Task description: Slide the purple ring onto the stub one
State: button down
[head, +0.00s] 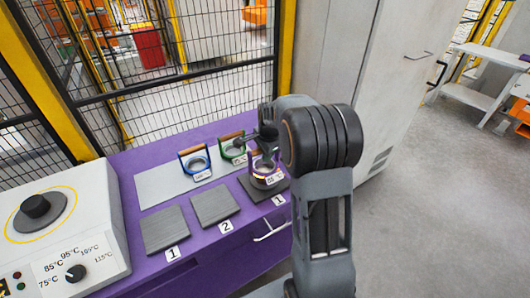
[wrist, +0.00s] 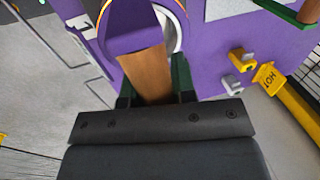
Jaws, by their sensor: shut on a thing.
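The purple ring (head: 257,160) has a wooden handle (wrist: 146,70) and a yellow-edged rim. My gripper (head: 266,138) is shut on this handle; in the wrist view my gripper (wrist: 155,92) has dark green fingers on both sides of the wood. The ring is over the right-hand dark plate (head: 248,190), close to a pale round metal part (head: 266,180) with a small label. In the wrist view the purple ring (wrist: 120,40) has a pale curved surface inside its edge. My arm and the handle hide part of it, so I cannot tell whether the ring is around a stub.
A blue ring (head: 187,155) and a green ring (head: 224,143), both with wooden handles, stand on a pale plate (head: 152,187). Two dark plates, labelled 1 (head: 166,230) and 2 (head: 214,204), lie empty. A heater (head: 65,225) stands left. A mesh fence (head: 200,60) is behind.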

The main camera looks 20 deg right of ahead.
aim_at(264, 168)
jog(key=shift+f+b, duration=1.55)
jog(key=shift+f, duration=0.8)
jog(key=c, duration=0.9)
grip_release()
jog(key=shift+o, duration=0.2)
notch_tip(264, 168, up, 14)
jog(key=s, duration=0.2)
jog(key=shift+s+d+f, duration=0.15)
jog(key=shift+s+f, duration=0.05)
jog(key=shift+s, duration=0.15)
